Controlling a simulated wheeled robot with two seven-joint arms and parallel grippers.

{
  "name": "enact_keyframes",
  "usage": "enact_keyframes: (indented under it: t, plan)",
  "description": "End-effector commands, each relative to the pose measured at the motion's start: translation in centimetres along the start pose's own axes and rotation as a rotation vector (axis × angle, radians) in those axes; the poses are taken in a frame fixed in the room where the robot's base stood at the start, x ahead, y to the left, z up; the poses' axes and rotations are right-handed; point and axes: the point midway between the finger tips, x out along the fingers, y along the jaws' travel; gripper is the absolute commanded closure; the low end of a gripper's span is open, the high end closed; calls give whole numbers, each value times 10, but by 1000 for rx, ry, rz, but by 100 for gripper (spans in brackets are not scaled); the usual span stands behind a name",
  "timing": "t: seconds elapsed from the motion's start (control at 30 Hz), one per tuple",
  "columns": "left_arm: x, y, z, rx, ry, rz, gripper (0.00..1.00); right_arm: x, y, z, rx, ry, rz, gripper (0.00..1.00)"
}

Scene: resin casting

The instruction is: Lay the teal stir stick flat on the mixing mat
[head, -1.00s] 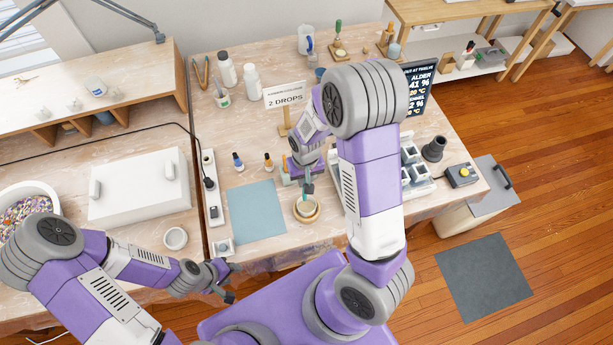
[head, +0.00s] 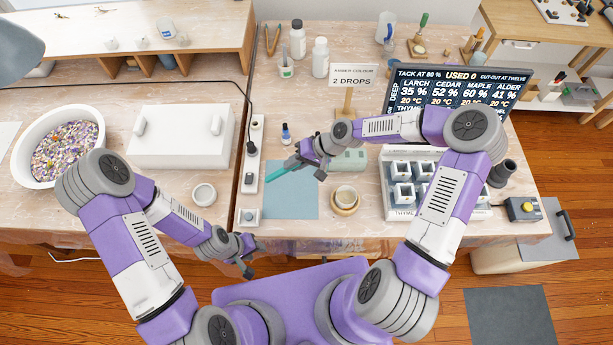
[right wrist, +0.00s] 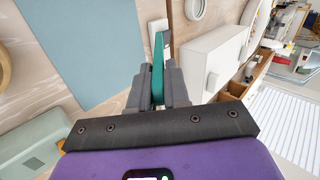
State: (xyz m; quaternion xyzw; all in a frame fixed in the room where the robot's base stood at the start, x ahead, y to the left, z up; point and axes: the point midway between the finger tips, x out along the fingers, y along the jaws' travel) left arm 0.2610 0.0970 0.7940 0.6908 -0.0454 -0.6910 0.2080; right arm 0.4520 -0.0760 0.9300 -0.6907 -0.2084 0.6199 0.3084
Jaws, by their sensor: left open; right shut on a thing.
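The teal stir stick (head: 277,174) is held in my right gripper (head: 296,162), which is shut on it. The stick points left and a little down over the upper left part of the blue mixing mat (head: 291,204). In the right wrist view the stick (right wrist: 157,72) stands out between the fingers (right wrist: 158,88), with the mat (right wrist: 82,40) to its left. I cannot tell how high the stick is above the table. My left gripper (head: 249,258) is open and empty, in front of the table's edge, below and left of the mat.
A cup on a wooden ring (head: 345,200) stands right of the mat. A power strip (head: 250,165) runs along its left. A blue-labelled bottle (head: 286,134) and a sign (head: 352,77) stand behind it. A rack of cups (head: 407,178) is farther right.

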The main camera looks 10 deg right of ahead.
Motion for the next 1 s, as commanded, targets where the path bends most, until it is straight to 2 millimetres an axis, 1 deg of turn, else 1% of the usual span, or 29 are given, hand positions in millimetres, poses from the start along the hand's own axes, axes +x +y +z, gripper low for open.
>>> enact_keyframes:
  t: [0.03,0.13,0.37,0.57,1.0]
  plan:
    - [4,-1,0,0,0,0,57,-1,-1,-6,9,10,-19,100]
    - [5,-2,0,0,0,0,57,-3,-6,-11,16,17,-39,100]
    - [11,-4,-1,0,0,0,57,1,-2,-12,18,19,-45,100]
    - [25,-9,-1,0,0,0,57,15,11,-11,17,20,-44,100]
    - [61,-23,-3,0,0,0,57,53,46,-9,18,19,-44,100]
